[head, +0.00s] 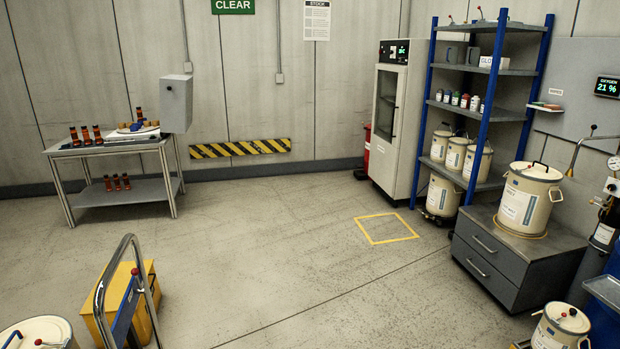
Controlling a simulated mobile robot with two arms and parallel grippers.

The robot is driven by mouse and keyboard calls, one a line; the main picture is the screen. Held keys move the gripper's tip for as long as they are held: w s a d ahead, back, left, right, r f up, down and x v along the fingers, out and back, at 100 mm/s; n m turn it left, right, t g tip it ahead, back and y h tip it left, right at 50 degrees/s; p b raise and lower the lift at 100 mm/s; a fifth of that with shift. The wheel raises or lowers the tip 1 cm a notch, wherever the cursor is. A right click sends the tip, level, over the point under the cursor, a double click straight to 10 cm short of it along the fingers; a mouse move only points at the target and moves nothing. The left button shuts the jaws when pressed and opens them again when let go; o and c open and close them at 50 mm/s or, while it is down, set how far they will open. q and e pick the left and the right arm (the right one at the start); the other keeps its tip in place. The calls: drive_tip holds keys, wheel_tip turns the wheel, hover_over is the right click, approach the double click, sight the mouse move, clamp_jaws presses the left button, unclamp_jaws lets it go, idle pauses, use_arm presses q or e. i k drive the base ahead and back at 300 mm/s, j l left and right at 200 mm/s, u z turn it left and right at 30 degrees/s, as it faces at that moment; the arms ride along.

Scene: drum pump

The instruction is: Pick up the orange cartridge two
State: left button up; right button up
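Several orange cartridges with dark bands stand on a metal table (70,150) at the far left. A row of cartridges (85,135) is on the left of the tabletop, and one more cartridge (139,114) stands at its back right. A further group of cartridges (117,182) stands upright on the table's lower shelf (145,192). No number is readable on any of them, so I cannot tell which is cartridge two. Neither of my grippers is in view.
A grey box (176,103) is by the table's right end. A yellow cart (100,305) with a chrome handle and a drum (38,333) are at the front left. Shelves (487,72), a cabinet (398,120) and drawers (510,262) line the right. The middle floor is clear.

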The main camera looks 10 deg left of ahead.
sight(96, 130)
drive_tip(key=i, duration=0.75)
drive_tip(key=i+u, duration=0.15)
drive_tip(key=i, duration=0.6)
drive_tip(key=i+l, duration=0.2)
drive_tip(key=i, duration=0.55)
drive_tip(key=i+j+u, duration=0.2)
drive_tip(key=i+u, duration=0.2)
drive_tip(key=i, duration=0.3)
drive_tip(key=i+u, duration=0.45)
drive_tip(key=i, duration=0.25)
drive_tip(key=i+l+u, duration=0.4)
drive_tip(key=i, duration=0.3)
drive_tip(key=i+j+z, duration=0.1)
drive_tip(key=i, duration=0.45)
drive_tip(key=i+j, duration=0.1)
drive_tip(key=i, duration=0.5)
drive_tip(key=i+j+z, duration=0.15)
drive_tip(key=i, duration=0.4)
drive_tip(key=i+j, duration=0.15)
drive_tip(key=i, duration=0.4)
drive_tip(key=i+j+z, duration=0.1)
drive_tip(key=i+j, duration=0.85)
drive_tip(key=i, duration=0.1)
